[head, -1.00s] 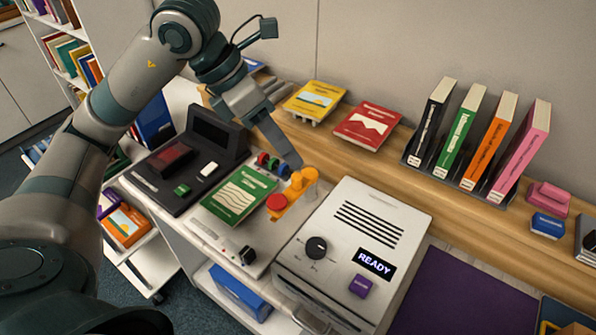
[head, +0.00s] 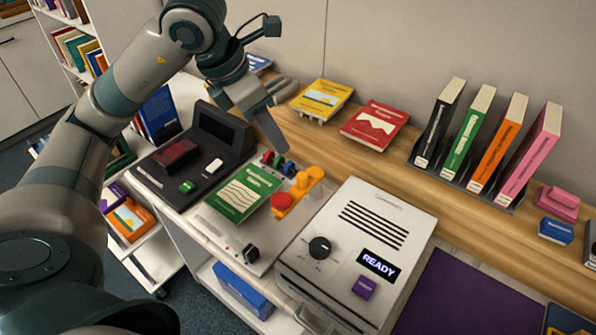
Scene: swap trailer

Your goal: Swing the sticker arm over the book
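The green book (head: 243,193) lies flat on the light work surface. The orange sticker arm (head: 296,196), with a red round pad (head: 281,201) at its near end and an upright orange peg, lies just right of the book. The red pad sits beside the book's right edge, not over it. My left gripper (head: 284,118) comes in from the upper left, its fingers apart and empty. Its lower fingertip hangs above and left of the orange peg and appears clear of it. My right gripper is out of view.
A grey machine reading READY (head: 350,235) stands right of the sticker arm. A black device (head: 190,165) sits left of the book. Coloured rolls (head: 278,163) lie behind the arm. Yellow (head: 322,98) and red (head: 375,125) books and a row of upright books line the back shelf.

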